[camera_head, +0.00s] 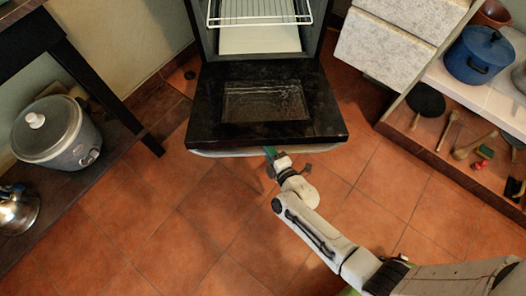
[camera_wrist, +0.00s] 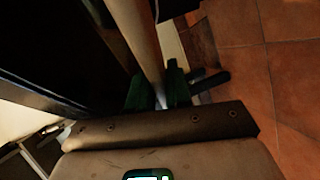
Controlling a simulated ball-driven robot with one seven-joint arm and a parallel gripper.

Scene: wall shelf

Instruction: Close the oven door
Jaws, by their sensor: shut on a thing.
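The oven (camera_head: 202,40) stands at the top middle of the head view, with its cavity showing a wire rack (camera_head: 262,12). Its black door (camera_head: 215,118) with a small glass window is folded down wide open, roughly level. A pale bar handle (camera_head: 225,153) runs along the door's outer edge. My gripper (camera_head: 271,152) is at the middle of that edge, shut on the handle. In the wrist view my green fingers (camera_wrist: 156,90) close around the pale handle bar (camera_wrist: 140,35), beside the dark door (camera_wrist: 60,50). The fingertips are partly hidden in the head view.
A rice cooker (camera_head: 57,135) and a metal kettle (camera_head: 17,210) sit on a dark shelf at left. At right are light drawers (camera_head: 385,45) and an open shelf with a blue pot (camera_head: 480,55) and utensils. The tiled floor (camera_head: 190,220) before the oven is clear.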

